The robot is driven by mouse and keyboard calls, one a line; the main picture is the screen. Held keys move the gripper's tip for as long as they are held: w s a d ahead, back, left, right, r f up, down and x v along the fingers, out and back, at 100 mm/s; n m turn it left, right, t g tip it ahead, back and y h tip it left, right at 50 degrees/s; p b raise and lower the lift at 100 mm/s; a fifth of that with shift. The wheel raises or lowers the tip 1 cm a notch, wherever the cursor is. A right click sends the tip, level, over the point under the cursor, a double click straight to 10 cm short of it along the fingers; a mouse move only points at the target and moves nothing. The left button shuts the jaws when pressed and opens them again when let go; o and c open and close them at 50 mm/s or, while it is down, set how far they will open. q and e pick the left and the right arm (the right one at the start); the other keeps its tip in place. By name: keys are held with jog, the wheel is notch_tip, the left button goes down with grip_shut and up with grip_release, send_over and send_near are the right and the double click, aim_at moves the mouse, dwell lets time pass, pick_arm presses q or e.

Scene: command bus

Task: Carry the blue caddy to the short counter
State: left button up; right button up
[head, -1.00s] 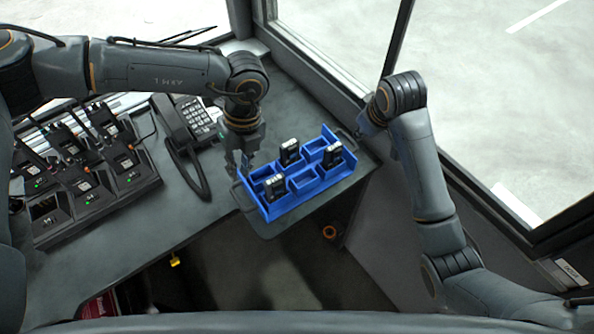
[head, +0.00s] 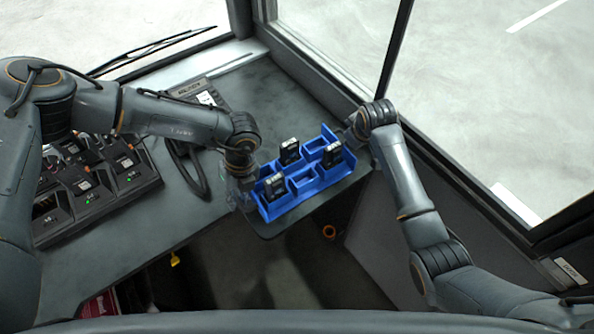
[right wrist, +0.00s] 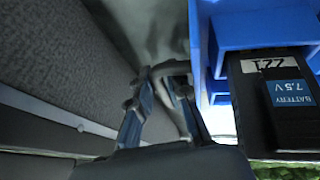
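The blue caddy (head: 312,194) stands upright on the right end of the dark counter (head: 150,232). It has several compartments, and three black batteries stand in it. Its blue wall (right wrist: 197,50) and one battery (right wrist: 288,100) show close up in the right wrist view. My left gripper (head: 240,192) is at the caddy's left end, by the handle there; its fingers are too unclear to judge. My right gripper (head: 350,128) is at the far right end. In the right wrist view its fingers (right wrist: 162,95) stand apart on either side of the grey end handle (right wrist: 158,70).
A charger rack with radios (head: 85,185) and a desk phone (head: 195,100) stand left of the caddy on the counter. A window frame (head: 320,72) rises behind the caddy. Open floor (head: 255,270) lies below the counter's front edge.

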pick_arm(q)
grip_shut()
pick_arm(e)
grip_shut()
pick_arm(q)
jog(key=shift+r, duration=0.1)
pick_arm(e)
jog(key=shift+r, duration=0.15)
